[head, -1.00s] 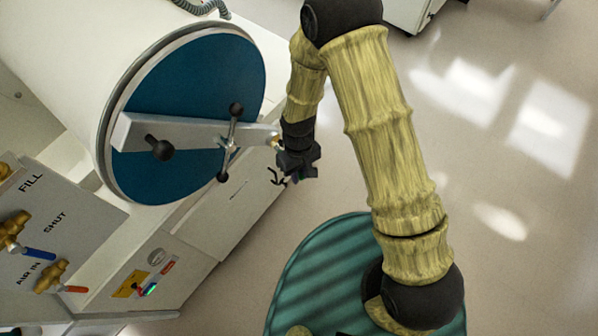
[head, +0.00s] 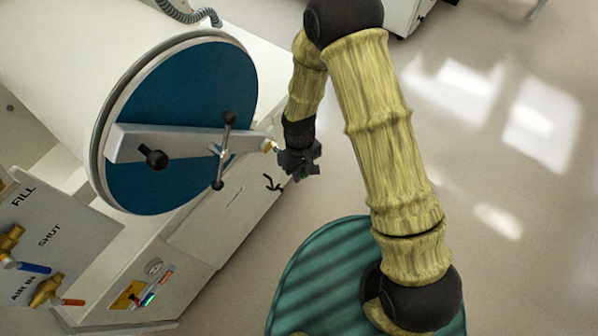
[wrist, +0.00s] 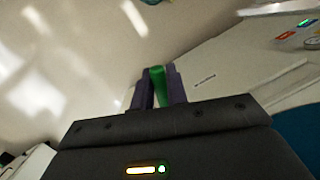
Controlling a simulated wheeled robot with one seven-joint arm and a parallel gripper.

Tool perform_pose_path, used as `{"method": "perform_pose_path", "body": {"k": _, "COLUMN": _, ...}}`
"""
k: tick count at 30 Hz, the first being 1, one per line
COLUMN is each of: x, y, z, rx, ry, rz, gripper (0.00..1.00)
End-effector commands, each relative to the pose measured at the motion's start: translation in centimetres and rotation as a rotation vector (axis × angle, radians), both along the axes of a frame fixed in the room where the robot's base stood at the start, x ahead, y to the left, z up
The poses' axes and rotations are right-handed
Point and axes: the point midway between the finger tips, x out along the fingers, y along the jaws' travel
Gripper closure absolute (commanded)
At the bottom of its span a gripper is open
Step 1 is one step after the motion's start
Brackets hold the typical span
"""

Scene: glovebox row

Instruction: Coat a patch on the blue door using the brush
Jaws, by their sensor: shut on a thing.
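The blue door (head: 190,82) is a round blue disc with a pale rim on a white cylinder, left of centre in the head view. A grey bar crosses it, with a black knob and a black-ended cross handle. A blue edge, seemingly the door, shows at the lower right of the wrist view (wrist: 300,126). My gripper (head: 298,172) is just right of the door, apart from its face. In the wrist view its dark fingers (wrist: 158,88) are shut on a green piece, seemingly the handle of the brush (wrist: 158,82). The bristles cannot be made out.
A panel with brass valves (head: 45,290) and FILL, SHUT and AIR IN labels stands at the lower left. The white cabinet (head: 215,225) lies below the door. A small black hook (head: 272,183) is close to my gripper. Open floor (head: 500,190) lies to the right.

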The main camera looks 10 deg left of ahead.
Motion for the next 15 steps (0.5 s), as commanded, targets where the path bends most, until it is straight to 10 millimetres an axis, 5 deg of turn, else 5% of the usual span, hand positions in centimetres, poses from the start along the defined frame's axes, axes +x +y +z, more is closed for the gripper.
{"method": "perform_pose_path", "body": {"k": 15, "x": -2.4, "y": 1.2, "z": 0.0, "rx": 0.0, "ry": 0.0, "rz": 0.001, "gripper": 1.0}}
